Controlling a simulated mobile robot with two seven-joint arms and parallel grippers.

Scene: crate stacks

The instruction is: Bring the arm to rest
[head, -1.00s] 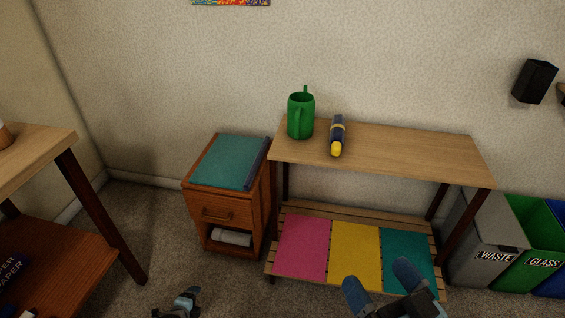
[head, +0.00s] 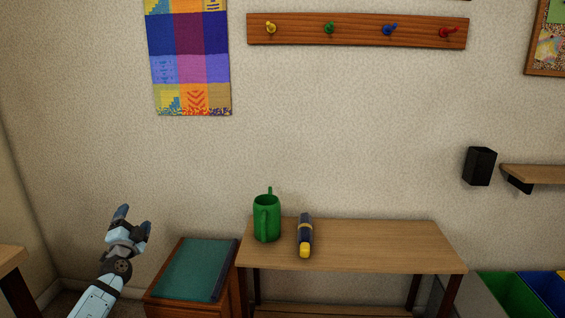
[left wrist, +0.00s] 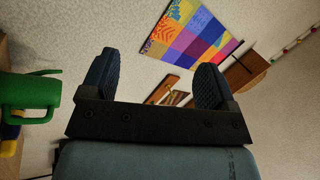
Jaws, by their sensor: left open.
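My left gripper (head: 131,226) is raised at the lower left of the head view, in front of the wall and above and left of the small cabinet. Its two blue fingers are apart with nothing between them; they also show in the left wrist view (left wrist: 153,80). A green watering can or mug (head: 266,220) stands upright on the wooden bench table, apart from the gripper. A dark blue and yellow flashlight-like object (head: 305,236) lies beside it. My right gripper does not show in the head view.
The wooden table (head: 390,245) has free room on its right. A teal folder (head: 195,268) lies on the small cabinet (head: 185,307). Higher up are a peg rail (head: 358,30), a patchwork hanging (head: 188,60) and a black box (head: 479,166). Bins (head: 515,295) stand at lower right.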

